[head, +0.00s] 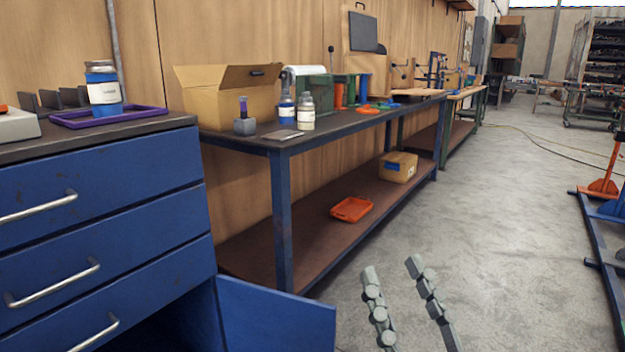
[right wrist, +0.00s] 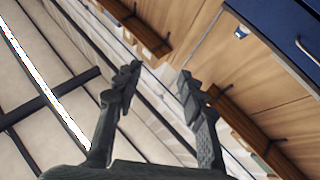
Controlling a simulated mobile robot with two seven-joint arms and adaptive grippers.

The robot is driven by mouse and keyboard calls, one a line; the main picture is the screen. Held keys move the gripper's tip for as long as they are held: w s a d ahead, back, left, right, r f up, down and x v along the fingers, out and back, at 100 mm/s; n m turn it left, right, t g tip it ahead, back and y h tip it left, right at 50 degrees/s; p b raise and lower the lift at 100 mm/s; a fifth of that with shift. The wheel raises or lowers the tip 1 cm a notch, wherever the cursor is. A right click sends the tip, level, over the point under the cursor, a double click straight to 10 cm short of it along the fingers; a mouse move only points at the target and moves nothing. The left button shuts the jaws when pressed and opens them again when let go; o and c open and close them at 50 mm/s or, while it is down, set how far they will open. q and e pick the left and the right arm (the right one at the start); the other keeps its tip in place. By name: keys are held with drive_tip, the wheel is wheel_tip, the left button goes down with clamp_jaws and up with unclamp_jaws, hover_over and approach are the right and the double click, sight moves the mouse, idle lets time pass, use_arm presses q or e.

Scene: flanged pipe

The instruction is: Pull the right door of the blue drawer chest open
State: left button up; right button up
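The blue drawer chest (head: 105,190) stands at the left of the head view, with several drawers with silver bar handles. Below the drawers, its right door (head: 275,318) stands swung out from the chest on the right side, and a dark opening shows beside it. The lower part of the door is cut off by the picture's edge. My right gripper (head: 392,268) is to the right of the door, apart from it, fingers pointing up and spread with nothing between them. It also shows open and empty in the right wrist view (right wrist: 158,78). My left gripper is not in view.
A blue-legged workbench (head: 285,215) stands beyond the chest, with an open cardboard box (head: 228,97) and jars on top. An orange tray (head: 351,209) is on its lower shelf. A blue floor frame (head: 597,265) lies at the far right.

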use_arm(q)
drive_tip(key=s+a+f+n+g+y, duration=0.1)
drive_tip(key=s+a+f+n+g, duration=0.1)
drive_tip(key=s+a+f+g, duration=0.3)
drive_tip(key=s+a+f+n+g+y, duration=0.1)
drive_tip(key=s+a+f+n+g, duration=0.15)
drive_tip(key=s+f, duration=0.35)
use_arm(e)
drive_tip(key=w+d+f+m+g+h, duration=0.1)
drive_tip(key=d+f+g+h, duration=0.3)
drive_tip(key=f, duration=0.6)
drive_tip(key=w+d+f+g+h, duration=0.15)
drive_tip(key=f+g, duration=0.35)
drive_tip(key=f, duration=0.5)
drive_tip(key=s+d+f+m+g+h, duration=0.2)
drive_tip(key=s+d+f+g+h, duration=0.2)
drive_tip(key=s+d+f+g, duration=0.8)
use_arm(q)
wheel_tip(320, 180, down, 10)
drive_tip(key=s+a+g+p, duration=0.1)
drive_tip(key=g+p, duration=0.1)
drive_tip(key=p, duration=0.3)
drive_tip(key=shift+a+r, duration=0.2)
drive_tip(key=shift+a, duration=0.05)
use_arm(e)
wheel_tip(320, 180, down, 12)
drive_tip(key=t, duration=0.1)
drive_tip(key=shift+s+a+r, duration=0.15)
drive_tip(key=shift+s+r, duration=0.1)
drive_tip(key=shift+s, duration=0.2)
